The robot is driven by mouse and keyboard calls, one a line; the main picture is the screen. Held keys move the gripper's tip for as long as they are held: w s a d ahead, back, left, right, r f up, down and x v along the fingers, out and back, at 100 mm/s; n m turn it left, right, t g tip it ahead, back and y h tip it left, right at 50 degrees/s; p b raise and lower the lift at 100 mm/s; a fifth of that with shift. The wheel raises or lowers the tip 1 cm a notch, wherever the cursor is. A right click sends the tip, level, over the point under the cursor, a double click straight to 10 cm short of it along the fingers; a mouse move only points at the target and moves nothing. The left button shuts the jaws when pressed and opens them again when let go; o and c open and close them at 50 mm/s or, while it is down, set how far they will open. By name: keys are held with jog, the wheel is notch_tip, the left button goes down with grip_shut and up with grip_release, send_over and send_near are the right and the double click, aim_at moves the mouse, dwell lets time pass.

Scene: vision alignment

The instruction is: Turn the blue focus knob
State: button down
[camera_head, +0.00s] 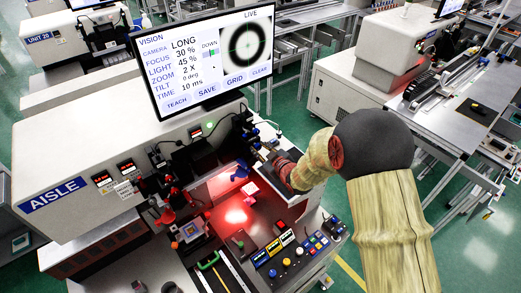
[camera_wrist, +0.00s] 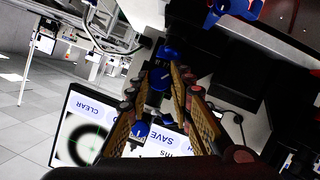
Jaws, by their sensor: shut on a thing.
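My gripper (camera_wrist: 163,80) reaches in from the right in the head view, where its end (camera_head: 272,158) is at the inner side of the AISLE machine. In the wrist view its two tan-padded fingers are closed around a blue knob (camera_wrist: 160,77) at their tips. Another blue part (camera_wrist: 168,52) shows just beyond the tips, and a further blue knob (camera_wrist: 140,130) shows between the fingers. In the head view the held knob is hidden or too small to make out. The monitor (camera_head: 203,58) reads FOCUS 30 % and shows a blurred dark ring under LIVE.
The AISLE machine (camera_head: 100,140) fills the left. A red-lit work area (camera_head: 236,212) lies below my gripper. A button panel (camera_head: 300,252) with coloured knobs is at the front. A blue bracket (camera_head: 240,170) is close to my gripper. Green floor is open at the right.

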dwell(0.3)
jog(key=m+y+p, duration=0.1)
jog(key=m+g+p, duration=0.1)
jog(key=m+p, duration=0.1)
jog(key=shift+w+d+r+g+y, duration=0.1)
jog(key=shift+d+r+g+y, duration=0.05)
jog(key=shift+g+y, duration=0.2)
jog(key=shift+d+m+g+y+p, duration=0.1)
jog(key=shift+m+g+y+p, duration=0.35)
jog(key=shift+m+y+p, duration=0.6)
jog(key=shift+m+p, duration=0.25)
jog(key=shift+p, duration=0.05)
jog(key=c, duration=1.6)
grip_release()
jog(key=shift+w, duration=0.1)
jog(key=shift+o, duration=0.2)
